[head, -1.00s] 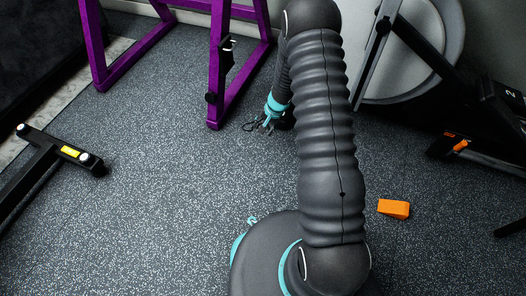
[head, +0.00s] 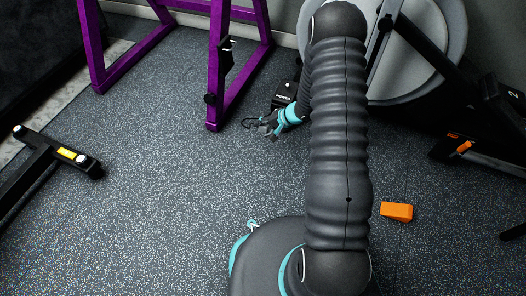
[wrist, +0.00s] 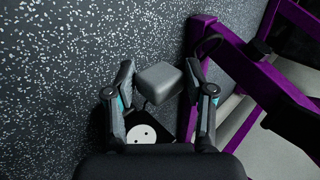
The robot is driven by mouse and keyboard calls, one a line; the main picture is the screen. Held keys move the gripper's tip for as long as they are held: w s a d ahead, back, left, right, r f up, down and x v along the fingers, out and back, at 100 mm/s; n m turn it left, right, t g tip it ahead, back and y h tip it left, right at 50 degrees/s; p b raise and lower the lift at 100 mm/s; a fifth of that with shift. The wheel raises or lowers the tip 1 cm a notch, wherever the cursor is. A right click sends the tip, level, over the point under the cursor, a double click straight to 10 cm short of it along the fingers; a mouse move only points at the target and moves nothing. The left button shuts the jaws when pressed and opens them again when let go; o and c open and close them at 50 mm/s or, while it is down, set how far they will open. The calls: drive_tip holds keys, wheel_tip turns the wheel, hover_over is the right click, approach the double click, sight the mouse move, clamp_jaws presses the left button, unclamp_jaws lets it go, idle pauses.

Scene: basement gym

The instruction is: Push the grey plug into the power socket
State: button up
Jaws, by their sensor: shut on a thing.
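The grey plug (wrist: 158,82) is a rounded block held between the fingertips of my gripper (wrist: 160,78) in the wrist view. In the head view my gripper (head: 268,125) is low near the floor, left of the forearm, and the plug is too small to make out clearly. The power socket is a black box with a white round face with dark holes (wrist: 140,134), partly hidden behind the plug and a finger. In the head view the box (head: 283,98) bears white lettering and stands just behind my gripper, partly covered by the arm.
A purple rack (head: 217,70) stands behind and left of my gripper. A grey and black exercise machine (head: 430,50) is at the back right. An orange block (head: 396,211) lies on the floor at right. A black bar stand (head: 60,155) is at left. The floor between is clear.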

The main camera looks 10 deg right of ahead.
drive_tip(key=w+d+f, duration=0.2)
drive_tip(key=d+f, duration=0.1)
drive_tip(key=d, duration=0.1)
drive_tip(key=shift+w+d, duration=0.35)
drive_tip(key=shift+d, duration=0.05)
idle(0.8)
drive_tip(key=shift+w+d, duration=0.1)
drive_tip(key=shift+w, duration=0.05)
drive_tip(key=shift+w+d, duration=0.6)
drive_tip(key=shift+w, duration=0.2)
drive_tip(key=shift+w+d, duration=0.55)
drive_tip(key=shift+w, duration=0.2)
drive_tip(key=shift+w+d, duration=0.5)
drive_tip(key=shift+w, duration=0.25)
idle(1.6)
drive_tip(key=o, duration=1.3)
drive_tip(key=shift+c, duration=0.2)
drive_tip(key=v, duration=1.2)
